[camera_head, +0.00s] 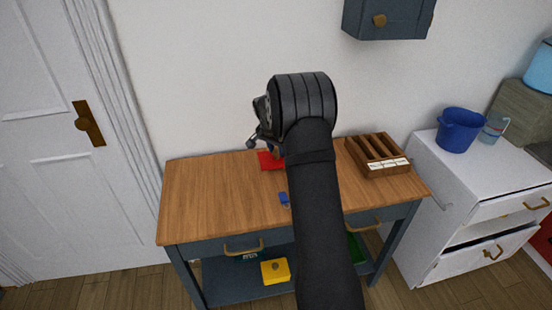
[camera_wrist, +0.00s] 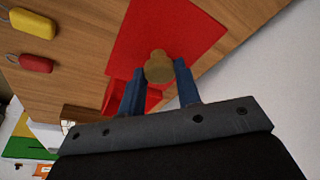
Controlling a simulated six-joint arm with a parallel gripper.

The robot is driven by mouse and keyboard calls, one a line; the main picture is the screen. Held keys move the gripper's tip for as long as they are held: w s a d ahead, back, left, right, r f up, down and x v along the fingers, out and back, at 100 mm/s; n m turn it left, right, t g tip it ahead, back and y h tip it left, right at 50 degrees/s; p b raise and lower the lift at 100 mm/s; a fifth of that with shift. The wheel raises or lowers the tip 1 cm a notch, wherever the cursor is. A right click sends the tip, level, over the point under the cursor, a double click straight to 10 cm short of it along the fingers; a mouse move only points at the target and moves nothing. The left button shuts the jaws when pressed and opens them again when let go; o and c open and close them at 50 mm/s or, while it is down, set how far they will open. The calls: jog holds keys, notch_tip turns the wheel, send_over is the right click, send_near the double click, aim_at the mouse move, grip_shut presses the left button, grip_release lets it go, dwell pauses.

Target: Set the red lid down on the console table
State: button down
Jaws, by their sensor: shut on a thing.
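The red lid (camera_wrist: 165,30) is a flat red panel with a round brass-coloured knob (camera_wrist: 158,67). My gripper (camera_wrist: 158,84) is shut on the knob, with one blue finger on each side of it. In the head view the lid (camera_head: 268,161) shows in part beside my arm, over the back of the wooden top of the console table (camera_head: 215,200). The lid is at or close above the top; I cannot tell whether it touches. My arm hides the fingertips and part of the lid there.
A wooden rack (camera_head: 372,150) stands at the table's back right. A small blue object (camera_head: 284,198) lies near the front. The wrist view shows a yellow tag (camera_wrist: 33,22) and a red tag (camera_wrist: 35,63). The table's left side is clear. A wall runs behind.

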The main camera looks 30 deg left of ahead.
jog(key=shift+a+f, duration=0.15)
jog(key=shift+f, duration=1.9)
jog(key=shift+f, duration=0.15)
jog(key=c, duration=1.1)
grip_release()
jog(key=shift+o, duration=0.2)
jog(key=v, duration=1.2)
